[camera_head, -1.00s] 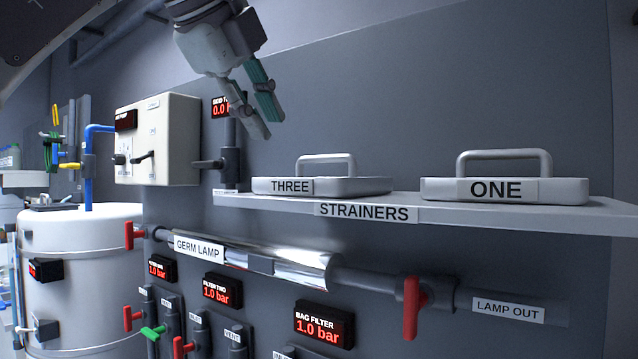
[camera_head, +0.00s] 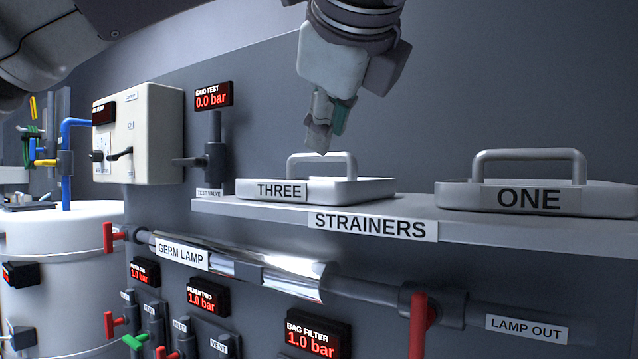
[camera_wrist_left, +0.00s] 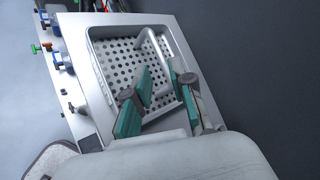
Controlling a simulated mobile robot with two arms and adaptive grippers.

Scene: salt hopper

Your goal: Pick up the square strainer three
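Strainer three (camera_head: 360,190) is a light grey square tray with an arched handle (camera_head: 348,162) and a THREE label, resting on the shelf. In the left wrist view its perforated floor (camera_wrist_left: 112,62) shows below my fingers. My left gripper (camera_head: 325,140) points down just above the handle in the head view. In the left wrist view the left gripper (camera_wrist_left: 160,72) is open, its green-padded fingers apart, with the handle appearing between them. I cannot tell whether they touch it. My right gripper is in neither view.
Strainer one (camera_head: 610,199) sits to the right on the same STRAINERS shelf (camera_head: 480,232). A test valve (camera_head: 215,160) and a white control box (camera_head: 150,135) stand left of strainer three. The wall is close behind. Pipes and red-handled valves (camera_head: 418,325) lie below.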

